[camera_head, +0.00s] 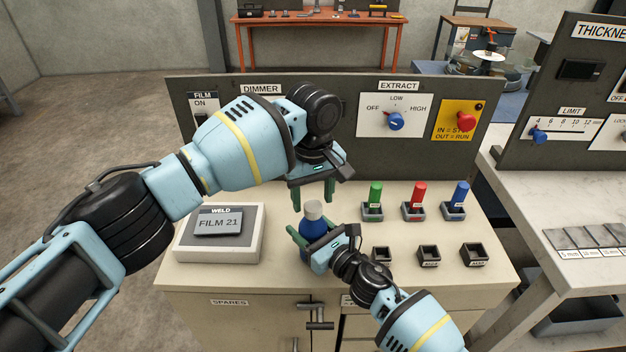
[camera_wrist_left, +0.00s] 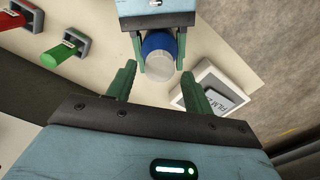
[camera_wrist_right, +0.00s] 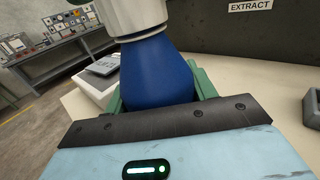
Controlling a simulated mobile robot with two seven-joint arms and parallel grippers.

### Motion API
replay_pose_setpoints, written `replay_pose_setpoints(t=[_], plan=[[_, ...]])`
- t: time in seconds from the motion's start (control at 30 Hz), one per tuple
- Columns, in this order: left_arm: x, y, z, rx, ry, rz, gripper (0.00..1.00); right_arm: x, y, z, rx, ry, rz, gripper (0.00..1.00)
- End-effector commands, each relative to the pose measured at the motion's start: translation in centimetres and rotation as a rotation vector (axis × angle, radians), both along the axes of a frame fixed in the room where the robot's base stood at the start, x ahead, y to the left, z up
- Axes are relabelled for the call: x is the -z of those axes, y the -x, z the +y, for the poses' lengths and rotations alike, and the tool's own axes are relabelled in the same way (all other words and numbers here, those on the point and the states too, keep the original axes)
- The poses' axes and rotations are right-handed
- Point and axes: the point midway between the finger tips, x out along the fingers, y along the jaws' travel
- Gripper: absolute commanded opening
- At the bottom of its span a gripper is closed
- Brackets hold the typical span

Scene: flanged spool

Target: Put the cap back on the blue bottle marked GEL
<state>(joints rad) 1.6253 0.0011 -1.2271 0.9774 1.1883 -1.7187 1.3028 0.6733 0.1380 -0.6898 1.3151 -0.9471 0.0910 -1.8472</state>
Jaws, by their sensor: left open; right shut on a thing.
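The blue bottle (camera_head: 314,227) stands at the front middle of the bench, with a pale grey-white cap (camera_head: 313,208) on its top. In the right wrist view the bottle (camera_wrist_right: 158,72) fills the middle and the cap (camera_wrist_right: 135,14) sits over its neck; how tightly it sits I cannot tell. No GEL marking is readable. My right gripper (camera_head: 313,237) is shut around the bottle's body. My left gripper (camera_head: 312,197) is open, pointing down just above the cap. In the left wrist view the cap (camera_wrist_left: 159,67) shows between its fingers, apparently untouched.
A WELD display box (camera_head: 252,248) stands left of the bottle. Green (camera_head: 376,194), red (camera_head: 419,194) and blue (camera_head: 461,193) pieces stand in holders to the right, with empty square holders (camera_head: 428,254) in front. An upright panel (camera_head: 340,95) with a knob and red button closes the back.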

Motion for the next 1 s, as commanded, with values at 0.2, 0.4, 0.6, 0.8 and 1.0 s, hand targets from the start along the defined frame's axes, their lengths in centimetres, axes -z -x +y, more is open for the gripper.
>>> replay_pose_setpoints(t=[0.2,0.4,0.6,0.8,1.0], plan=[[1.8,0.0,0.0,0.0,0.001,-0.001,0.52,0.1,0.0,0.0,0.0,0.001,0.001,0.0],[2.1,0.0,0.0,0.0,0.0,-0.001,0.52,0.1,0.0,0.0,0.0,0.001,0.001,0.0],[2.1,0.0,0.0,0.0,0.0,0.0,0.45,0.1,0.0,0.0,0.0,0.001,0.001,0.0],[2.1,0.0,0.0,0.0,0.0,0.0,0.19,0.1,0.0,0.0,0.0,0.001,0.001,0.0],[2.1,0.0,0.0,0.0,0.0,0.0,0.02,0.1,0.0,0.0,0.0,0.0,0.001,0.0]])
